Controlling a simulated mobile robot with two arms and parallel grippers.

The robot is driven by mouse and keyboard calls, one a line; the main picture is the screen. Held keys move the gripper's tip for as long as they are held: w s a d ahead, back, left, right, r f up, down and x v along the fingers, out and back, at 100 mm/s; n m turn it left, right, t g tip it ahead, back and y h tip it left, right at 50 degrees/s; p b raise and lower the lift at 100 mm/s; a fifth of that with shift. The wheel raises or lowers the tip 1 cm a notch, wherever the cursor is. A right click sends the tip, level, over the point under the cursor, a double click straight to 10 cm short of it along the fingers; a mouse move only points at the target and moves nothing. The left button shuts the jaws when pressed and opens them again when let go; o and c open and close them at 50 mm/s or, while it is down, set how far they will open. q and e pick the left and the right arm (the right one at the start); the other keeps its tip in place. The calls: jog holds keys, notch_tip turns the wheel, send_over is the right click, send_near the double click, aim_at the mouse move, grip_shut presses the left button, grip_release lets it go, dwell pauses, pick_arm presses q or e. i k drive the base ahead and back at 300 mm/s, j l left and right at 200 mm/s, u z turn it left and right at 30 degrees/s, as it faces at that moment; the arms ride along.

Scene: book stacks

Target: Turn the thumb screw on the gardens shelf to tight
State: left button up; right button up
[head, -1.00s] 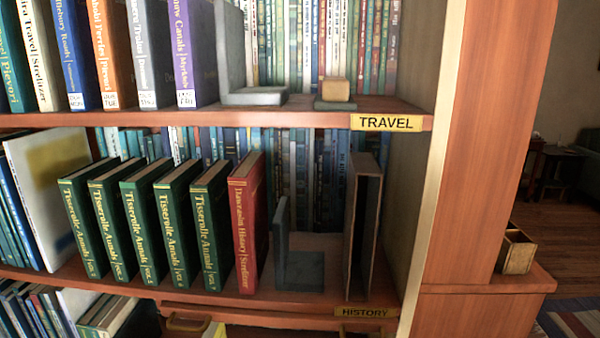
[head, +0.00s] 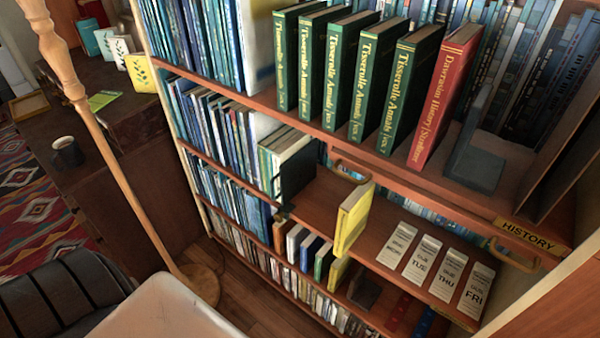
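I see no shelf label reading gardens in the head view, and I cannot make out a thumb screw. A shelf below the history shelf (head: 225,92) holds a yellow book (head: 352,220) standing near its front edge and a dark upright piece (head: 297,170) beside leaning books. A small dark part shows at the foot of that piece, too small to identify. Neither of my grippers is in view.
Green books (head: 370,75) and a red book (head: 443,95) stand by a grey bookend (head: 475,165). Weekday cards (head: 447,274) lie on the shelf below. A wooden pole (head: 105,150) stands left of the shelves. A dark mug (head: 67,152) stands further left.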

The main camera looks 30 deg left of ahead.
aim_at(279, 218)
jog(key=u, duration=1.25)
